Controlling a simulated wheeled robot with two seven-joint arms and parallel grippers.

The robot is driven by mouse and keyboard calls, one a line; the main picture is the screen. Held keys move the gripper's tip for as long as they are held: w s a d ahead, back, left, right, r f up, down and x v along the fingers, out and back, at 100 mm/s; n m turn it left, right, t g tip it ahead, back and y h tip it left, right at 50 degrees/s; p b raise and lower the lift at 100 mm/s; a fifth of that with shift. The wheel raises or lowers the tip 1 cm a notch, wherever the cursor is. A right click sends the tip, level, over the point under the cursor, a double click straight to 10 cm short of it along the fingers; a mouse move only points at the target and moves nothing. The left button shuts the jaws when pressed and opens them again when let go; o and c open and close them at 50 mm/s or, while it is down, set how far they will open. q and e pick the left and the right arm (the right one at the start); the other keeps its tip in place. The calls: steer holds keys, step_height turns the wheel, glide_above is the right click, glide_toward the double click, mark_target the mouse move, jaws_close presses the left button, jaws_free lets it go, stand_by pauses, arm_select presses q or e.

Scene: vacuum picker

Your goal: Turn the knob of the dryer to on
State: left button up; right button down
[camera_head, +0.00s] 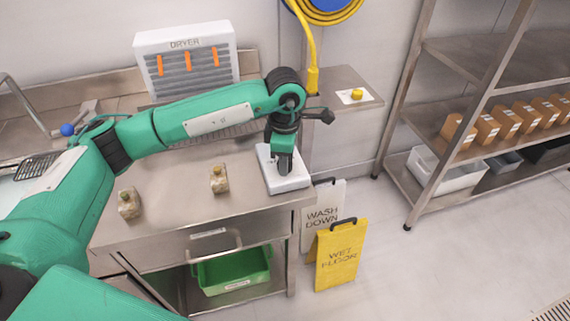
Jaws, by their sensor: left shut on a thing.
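The dryer (187,59), a white unit with grey slats, orange strips and the label DRYER, stands at the back of the steel table. A white box (290,182) sits at the table's right end. My left gripper (285,168) points down onto the top of this box and is shut on a small dark knob there. The gripper mostly hides the knob, so its setting cannot be read. My right gripper is not in view.
Two small brownish blocks with yellow tops (219,180) (129,203) stand on the steel table (180,222). A yellow button (357,94) is on the side shelf behind. A yellow wet floor sign (340,257) stands right of the table.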

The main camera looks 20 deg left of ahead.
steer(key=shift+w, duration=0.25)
arm_select(q)
steer(key=o, duration=1)
steer(key=shift+c, duration=0.2)
steer(key=shift+r, duration=0.15)
steer(key=shift+r, duration=0.35)
step_height(320, 180, up, 5)
steer(key=shift+w+b, duration=0.1)
steer(key=shift+b, duration=0.45)
step_height(320, 180, up, 8)
steer(key=shift+b, duration=0.4)
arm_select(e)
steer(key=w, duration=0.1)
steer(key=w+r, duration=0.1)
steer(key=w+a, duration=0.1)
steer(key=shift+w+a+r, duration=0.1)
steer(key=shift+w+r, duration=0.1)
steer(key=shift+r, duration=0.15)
arm_select(q)
steer(key=shift+f, duration=0.1)
